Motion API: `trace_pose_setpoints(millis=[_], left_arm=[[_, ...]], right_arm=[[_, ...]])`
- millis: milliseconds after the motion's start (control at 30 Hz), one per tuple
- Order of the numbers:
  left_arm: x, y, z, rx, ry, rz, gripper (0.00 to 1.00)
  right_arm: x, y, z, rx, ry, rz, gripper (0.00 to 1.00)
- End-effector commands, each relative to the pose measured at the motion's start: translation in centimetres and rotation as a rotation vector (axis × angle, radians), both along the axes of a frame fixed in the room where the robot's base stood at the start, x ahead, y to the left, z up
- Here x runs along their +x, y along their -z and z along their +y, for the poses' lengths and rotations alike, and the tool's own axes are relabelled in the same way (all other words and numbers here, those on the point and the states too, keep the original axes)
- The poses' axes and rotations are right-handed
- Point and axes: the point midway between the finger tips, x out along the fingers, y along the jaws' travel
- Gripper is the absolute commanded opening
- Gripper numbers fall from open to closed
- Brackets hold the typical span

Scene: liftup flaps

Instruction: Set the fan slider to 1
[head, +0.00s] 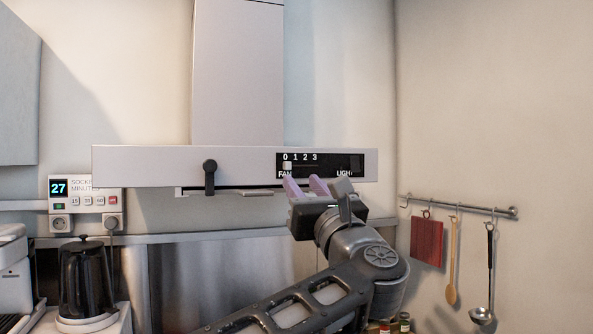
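The range hood (140,166) carries a black control panel (335,161) on its front. The panel reads 0 1 2 3 above a fan slider, with FAN below it and LIGHT at the right. The pale slider knob (287,166) sits at its left end, under the 0. My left gripper (304,184) has two purple fingers, spread with a gap between them and nothing visible in it. Its fingertips overlap the panel's lower edge, just below and slightly right of the knob. Whether they touch the hood I cannot tell. My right gripper is not in view.
A black handle (210,176) hangs on the hood's front, left of the panel. A socket timer (86,190) showing 27 and a black kettle (84,281) are at the left. A rail (460,206) with hanging utensils is on the right wall.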

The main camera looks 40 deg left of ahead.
Motion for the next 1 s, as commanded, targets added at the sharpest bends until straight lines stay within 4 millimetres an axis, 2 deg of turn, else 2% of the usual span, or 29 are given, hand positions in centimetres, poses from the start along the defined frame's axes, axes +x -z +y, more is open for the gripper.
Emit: trace_pose_setpoints(millis=[333, 800, 1000], left_arm=[[0.5, -0.2, 0.5, 0.003, -0.002, 0.006, 0.35], [3.8, -2.9, 5.4, 0.004, -0.002, 0.007, 0.35], [4.3, -2.9, 6.0, 0.005, 0.001, 0.007, 0.35]], right_arm=[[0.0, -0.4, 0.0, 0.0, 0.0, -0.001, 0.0], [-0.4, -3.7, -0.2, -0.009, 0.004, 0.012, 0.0], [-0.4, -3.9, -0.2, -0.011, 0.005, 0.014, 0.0]])
